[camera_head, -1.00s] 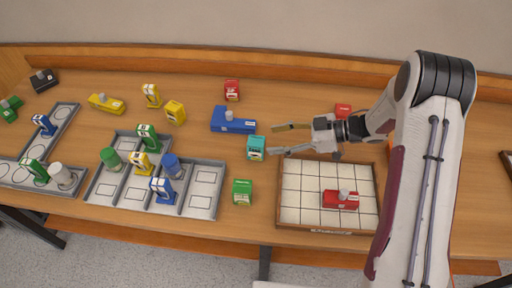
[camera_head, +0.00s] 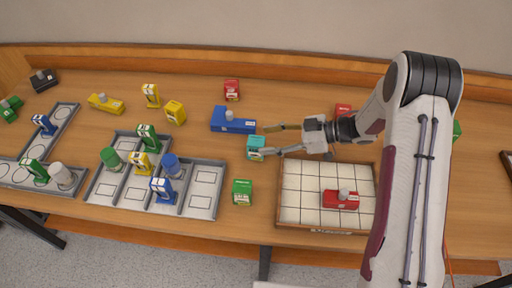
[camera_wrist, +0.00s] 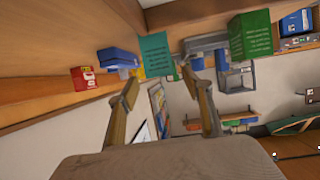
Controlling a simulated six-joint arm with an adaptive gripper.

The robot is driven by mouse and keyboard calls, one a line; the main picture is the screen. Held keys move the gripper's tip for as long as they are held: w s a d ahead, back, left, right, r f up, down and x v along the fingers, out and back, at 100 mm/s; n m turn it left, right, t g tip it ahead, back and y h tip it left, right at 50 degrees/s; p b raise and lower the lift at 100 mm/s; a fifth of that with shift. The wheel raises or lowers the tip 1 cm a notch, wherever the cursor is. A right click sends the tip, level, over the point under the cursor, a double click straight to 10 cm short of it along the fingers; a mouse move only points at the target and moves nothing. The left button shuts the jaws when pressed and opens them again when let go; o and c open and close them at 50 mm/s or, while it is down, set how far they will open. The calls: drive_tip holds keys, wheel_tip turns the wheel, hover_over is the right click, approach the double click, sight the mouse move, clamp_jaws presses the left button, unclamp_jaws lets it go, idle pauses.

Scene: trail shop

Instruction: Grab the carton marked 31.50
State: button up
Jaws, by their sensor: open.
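No price can be read clearly, so I cannot tell which carton is marked 31.50. My gripper (camera_head: 268,140) is open and empty, low over the table, pointing left at a teal carton (camera_head: 256,146). The teal carton stands upright near the fingertips; contact cannot be told. In the wrist view it (camera_wrist: 156,55) shows just beyond the open fingers (camera_wrist: 161,88). Other cartons are a green one (camera_head: 242,192) in front, a red one (camera_head: 232,90) behind, a yellow one (camera_head: 175,112) to the left and a red one (camera_head: 343,110) partly hidden by my arm.
A blue block-like item (camera_head: 233,121) lies behind the teal carton. A tiled tray (camera_head: 300,202) with a red item (camera_head: 341,199) is at the front right. A grey divided tray (camera_head: 206,203) with several dispensers stands left.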

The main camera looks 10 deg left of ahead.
sight(257, 141)
drive_tip(key=shift+a, duration=0.15)
drive_tip(key=shift+x, duration=2.5)
drive_tip(key=shift+r, duration=0.15)
drive_tip(key=c, duration=1.3)
